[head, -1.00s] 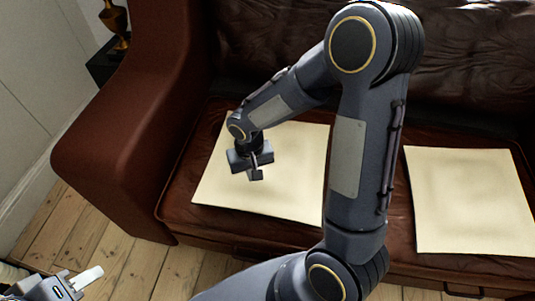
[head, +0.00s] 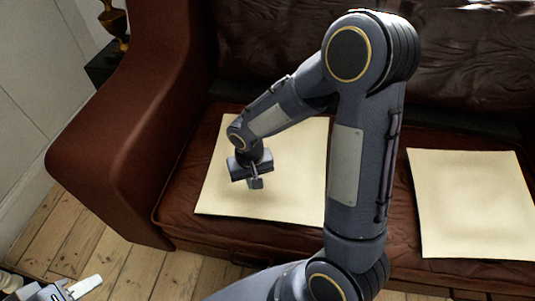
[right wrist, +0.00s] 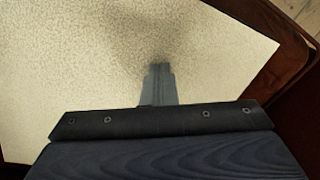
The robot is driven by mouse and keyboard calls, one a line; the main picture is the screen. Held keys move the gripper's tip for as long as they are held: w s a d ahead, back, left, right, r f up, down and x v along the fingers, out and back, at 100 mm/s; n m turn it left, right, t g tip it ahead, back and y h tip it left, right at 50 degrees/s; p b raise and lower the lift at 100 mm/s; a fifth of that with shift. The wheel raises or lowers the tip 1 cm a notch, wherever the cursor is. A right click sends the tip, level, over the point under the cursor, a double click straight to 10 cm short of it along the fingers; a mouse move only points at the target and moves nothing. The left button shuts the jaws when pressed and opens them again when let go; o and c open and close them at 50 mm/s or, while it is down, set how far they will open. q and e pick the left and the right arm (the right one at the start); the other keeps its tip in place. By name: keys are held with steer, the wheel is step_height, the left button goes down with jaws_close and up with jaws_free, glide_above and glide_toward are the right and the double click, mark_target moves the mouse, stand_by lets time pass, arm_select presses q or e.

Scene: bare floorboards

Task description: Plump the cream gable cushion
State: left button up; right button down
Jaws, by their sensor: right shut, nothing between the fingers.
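A cream square cushion (head: 290,190) lies flat on the sofa seat beside the sofa's left arm. A similar cream cushion (head: 475,205) lies farther right; which one is the gable cushion is not marked. My right gripper (head: 256,183) is shut and empty, pointing down over the left cushion. In the right wrist view its fingers (right wrist: 158,72) are together over the cream cloth (right wrist: 60,70), with a soft dark patch around the tips. I cannot tell whether they touch it. My left gripper (head: 82,288) is low at the left edge over the floor, partly cut off, its opening unclear.
The brown leather sofa has a thick left arm (head: 120,150) close to the left cushion and a high back (head: 460,60). A gold ornament (head: 113,20) stands on a dark stand behind it. Bare floorboards (head: 130,270) lie in front.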

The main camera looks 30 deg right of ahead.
step_height(320, 180, up, 6)
steer(key=p, duration=0.5)
steer(key=shift+r, duration=0.2)
steer(key=w+p, duration=0.2)
steer(key=w, duration=0.9)
steer(key=shift+w, duration=0.45)
